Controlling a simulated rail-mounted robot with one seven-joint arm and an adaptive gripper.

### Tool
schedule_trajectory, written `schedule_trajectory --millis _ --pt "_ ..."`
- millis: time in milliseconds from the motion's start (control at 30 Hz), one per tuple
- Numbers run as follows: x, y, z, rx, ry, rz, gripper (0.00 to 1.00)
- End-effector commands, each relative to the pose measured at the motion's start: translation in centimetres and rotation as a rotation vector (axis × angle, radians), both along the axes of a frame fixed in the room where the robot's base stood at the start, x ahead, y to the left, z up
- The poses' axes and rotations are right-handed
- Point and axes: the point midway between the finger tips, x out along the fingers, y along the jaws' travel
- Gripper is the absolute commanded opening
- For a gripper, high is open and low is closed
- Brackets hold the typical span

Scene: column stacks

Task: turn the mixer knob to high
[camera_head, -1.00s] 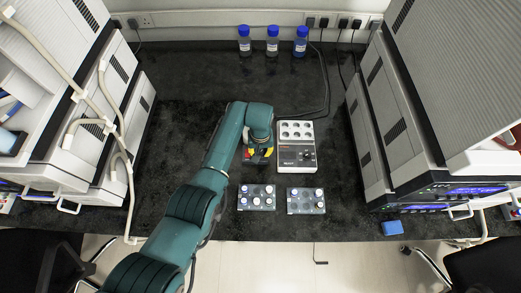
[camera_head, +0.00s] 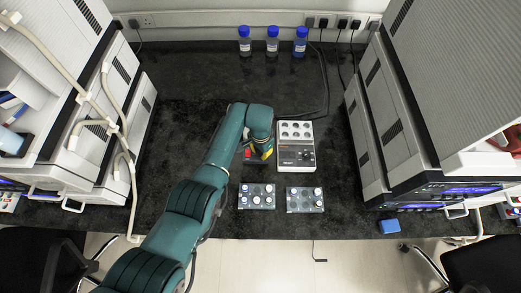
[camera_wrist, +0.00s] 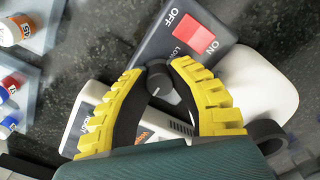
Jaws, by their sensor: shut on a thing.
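The mixer's dark front panel (camera_wrist: 182,38) shows at the top of the wrist view, with OFF, ON and part of a LOW label. Its red switch (camera_wrist: 195,40) sits above the dark round knob (camera_wrist: 158,78), which has a pale mark near its lower edge. My gripper (camera_wrist: 159,72) has its yellow-backed fingers closed on either side of the knob. The mixer's white rounded body (camera_wrist: 262,85) is at the right. In the head view, my gripper (camera_head: 258,155) and arm hide most of the mixer; the red switch (camera_head: 247,154) shows beside the gripper.
A white block device (camera_head: 283,168) with a dark panel stands close to the right of my gripper. Two racks of capped vials (camera_head: 257,206) (camera_head: 305,208) lie in front. Blue-capped bottles (camera_head: 272,48) stand at the back. The bench left of my arm (camera_head: 180,110) is clear.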

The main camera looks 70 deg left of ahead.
Motion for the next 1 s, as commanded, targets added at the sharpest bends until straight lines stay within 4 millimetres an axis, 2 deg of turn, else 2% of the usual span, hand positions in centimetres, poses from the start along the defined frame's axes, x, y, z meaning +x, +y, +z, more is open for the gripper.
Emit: schedule_trajectory --millis 233,700,733,800,867,1000 --pt "0.01 0.0 -0.02 0.0 -0.001 -0.064 0.0" --pt "0.0 -0.01 -0.04 0.0 0.0 -0.075 0.0" --pt "0.01 -0.02 -0.05 0.0 0.0 -0.075 0.27" --pt "0.0 -0.02 -0.05 0.0 0.0 -0.075 0.41" --pt "0.0 -0.02 -0.04 0.0 0.0 -0.075 0.52" --pt "0.0 -0.02 -0.03 0.0 0.0 -0.074 0.53"
